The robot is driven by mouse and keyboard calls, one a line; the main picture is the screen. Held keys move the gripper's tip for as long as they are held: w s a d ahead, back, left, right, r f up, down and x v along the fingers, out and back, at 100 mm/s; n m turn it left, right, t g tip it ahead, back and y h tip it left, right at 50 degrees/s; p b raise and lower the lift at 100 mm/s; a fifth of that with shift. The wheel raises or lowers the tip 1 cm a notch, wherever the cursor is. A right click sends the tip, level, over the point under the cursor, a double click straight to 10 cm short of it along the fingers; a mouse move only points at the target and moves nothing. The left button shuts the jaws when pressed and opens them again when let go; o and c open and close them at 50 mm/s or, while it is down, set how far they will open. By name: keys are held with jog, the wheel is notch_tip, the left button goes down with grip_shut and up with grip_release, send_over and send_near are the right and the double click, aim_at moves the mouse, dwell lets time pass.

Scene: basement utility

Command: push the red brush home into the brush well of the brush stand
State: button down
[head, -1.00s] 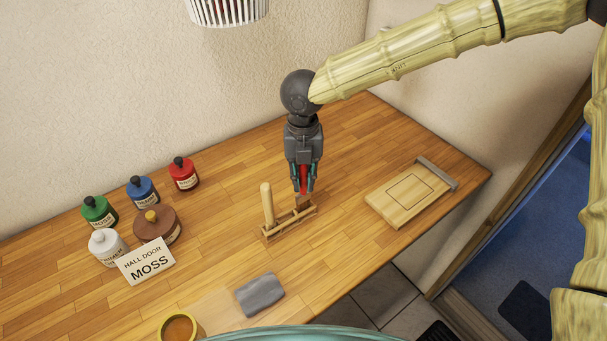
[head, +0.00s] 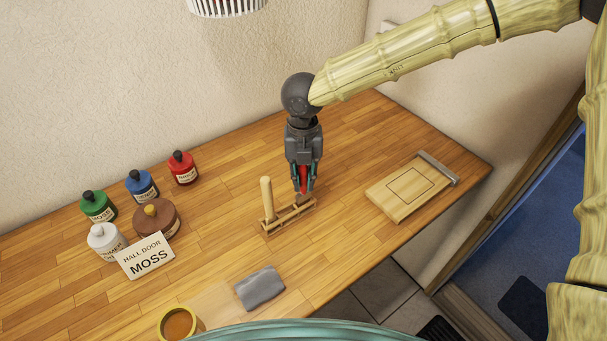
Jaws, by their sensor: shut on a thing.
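The wooden brush stand (head: 287,220) sits on the wooden bench near the middle of the picture. A pale wooden peg or handle (head: 267,197) stands upright at its left end. My gripper (head: 303,188) points down over the stand's right end and is shut on the red brush (head: 303,178). The brush is upright, with its lower end at the stand's right end. The fingers hide much of the brush, and I cannot tell how deep it sits in the well.
A grey cloth (head: 260,288) and a yellow-rimmed cup (head: 178,324) lie in front. A wooden board (head: 408,190) lies right.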

jog(key=shift+f, duration=0.25)
jog(key=c, duration=1.3)
grip_release()
jog(key=r, duration=1.2)
jog(key=shift+w, duration=0.3)
